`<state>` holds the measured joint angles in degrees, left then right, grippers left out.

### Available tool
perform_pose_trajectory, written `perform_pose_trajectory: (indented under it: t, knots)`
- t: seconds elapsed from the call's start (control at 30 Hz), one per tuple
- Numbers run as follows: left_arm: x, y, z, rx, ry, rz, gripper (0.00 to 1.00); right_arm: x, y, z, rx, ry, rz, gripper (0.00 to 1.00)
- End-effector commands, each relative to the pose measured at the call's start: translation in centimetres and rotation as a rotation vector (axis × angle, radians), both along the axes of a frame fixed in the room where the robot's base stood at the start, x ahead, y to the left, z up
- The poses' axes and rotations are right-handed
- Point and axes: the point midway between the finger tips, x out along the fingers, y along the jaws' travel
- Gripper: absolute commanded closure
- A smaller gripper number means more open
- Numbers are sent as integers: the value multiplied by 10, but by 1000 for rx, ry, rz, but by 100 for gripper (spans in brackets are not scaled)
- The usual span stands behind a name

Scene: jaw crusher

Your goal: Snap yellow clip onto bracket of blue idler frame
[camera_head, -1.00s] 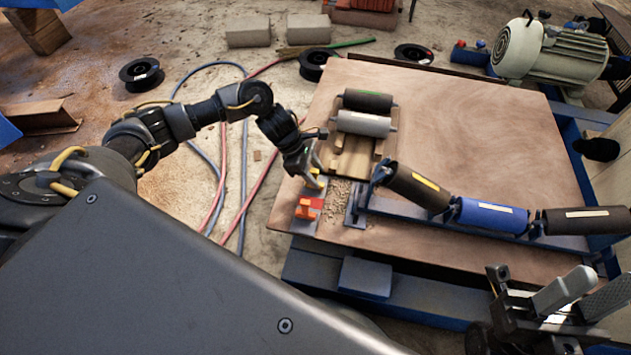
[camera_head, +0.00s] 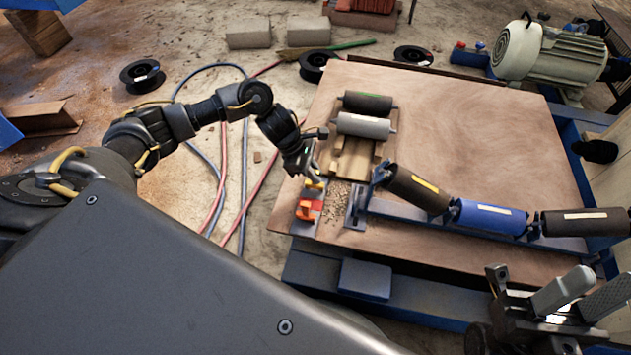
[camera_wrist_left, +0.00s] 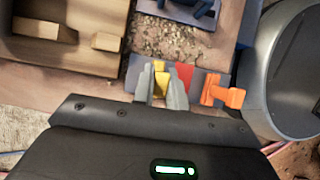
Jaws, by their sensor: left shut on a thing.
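The yellow clip (camera_head: 315,185) is at the far end of a small grey-blue plate (camera_head: 304,222) on the wooden board. My left gripper (camera_head: 312,174) points down at it. In the left wrist view the yellow clip (camera_wrist_left: 160,79) is between the two fingers of my left gripper (camera_wrist_left: 160,88), which are shut on it. An orange clip (camera_head: 306,210) stands on the same plate, beside a red patch. The blue idler frame (camera_head: 460,220) lies to the right, with an end bracket (camera_head: 380,173) beside the dark roller. My right gripper (camera_head: 583,293) is empty and looks open at the lower right.
A wooden cradle (camera_head: 352,163) with a black and a grey roller stands behind the clips. Gravel (camera_head: 338,204) lies between the plate and the frame. The board (camera_head: 470,130) is clear at its back right. A motor (camera_head: 540,55) stands beyond it.

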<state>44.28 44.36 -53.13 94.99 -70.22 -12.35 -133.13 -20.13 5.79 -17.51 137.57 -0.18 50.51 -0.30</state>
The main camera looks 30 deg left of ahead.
Motion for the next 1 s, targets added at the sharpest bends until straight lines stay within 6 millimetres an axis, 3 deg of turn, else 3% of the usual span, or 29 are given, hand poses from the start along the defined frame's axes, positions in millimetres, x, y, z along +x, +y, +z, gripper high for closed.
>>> perform_pose_trajectory:
  t: [1.0]
  knots:
    - [0,0,42,1,0,0,100,0,0,26,0,0,1,64]
